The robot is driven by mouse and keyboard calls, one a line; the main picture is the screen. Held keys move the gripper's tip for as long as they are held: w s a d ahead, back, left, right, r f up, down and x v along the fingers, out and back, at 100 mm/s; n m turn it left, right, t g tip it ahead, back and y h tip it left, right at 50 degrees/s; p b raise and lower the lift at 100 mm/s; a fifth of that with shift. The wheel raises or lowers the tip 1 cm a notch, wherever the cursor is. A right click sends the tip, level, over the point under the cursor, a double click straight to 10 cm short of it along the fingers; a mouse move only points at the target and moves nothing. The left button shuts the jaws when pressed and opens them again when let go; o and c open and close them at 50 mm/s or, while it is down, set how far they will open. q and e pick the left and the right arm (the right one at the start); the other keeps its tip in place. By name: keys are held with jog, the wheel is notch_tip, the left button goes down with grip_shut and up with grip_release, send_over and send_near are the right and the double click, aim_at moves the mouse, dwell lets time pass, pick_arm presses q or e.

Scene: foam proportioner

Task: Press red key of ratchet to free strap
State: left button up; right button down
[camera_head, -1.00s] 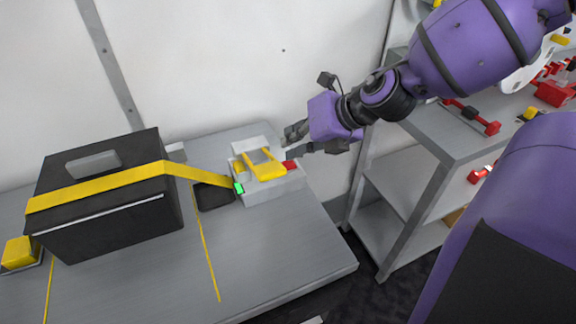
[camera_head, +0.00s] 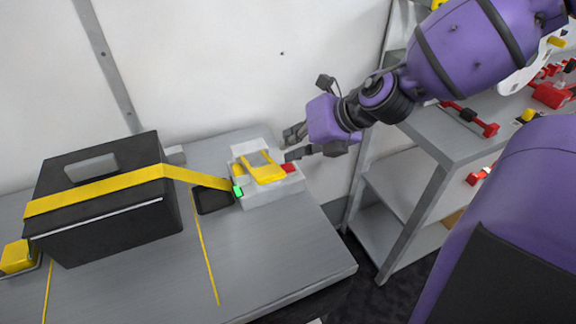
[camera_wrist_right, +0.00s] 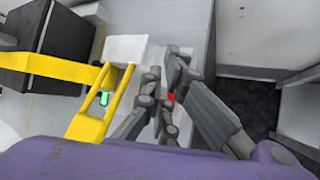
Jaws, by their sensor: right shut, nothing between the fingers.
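The ratchet is a pale grey block (camera_head: 262,197) with a yellow handle frame (camera_head: 267,175), on the table's right part. Its red key (camera_head: 289,168) is on the right side, and a small green piece (camera_head: 238,191) is at its left. The yellow strap (camera_head: 110,186) runs from the ratchet over a black case (camera_head: 108,222). My right gripper (camera_head: 288,145) is shut and empty, just above and beside the red key. In the wrist view the key (camera_wrist_right: 171,97) shows as a small red patch between finger links; contact cannot be told. My left gripper is out of view.
A grey shelf rack (camera_head: 440,150) with red items stands to the right. A yellow block (camera_head: 17,256) lies at the table's left edge. The front of the table (camera_head: 270,260) is clear. A white wall is close behind.

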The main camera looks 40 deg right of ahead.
dwell(0.3)
jog(key=shift+f, duration=0.4)
jog(key=shift+f, duration=0.1)
jog(key=shift+f+b, duration=0.4)
dwell(0.5)
jog(key=shift+r, duration=0.3)
jog(key=shift+r+p, duration=0.55)
jog(key=shift+r, duration=0.05)
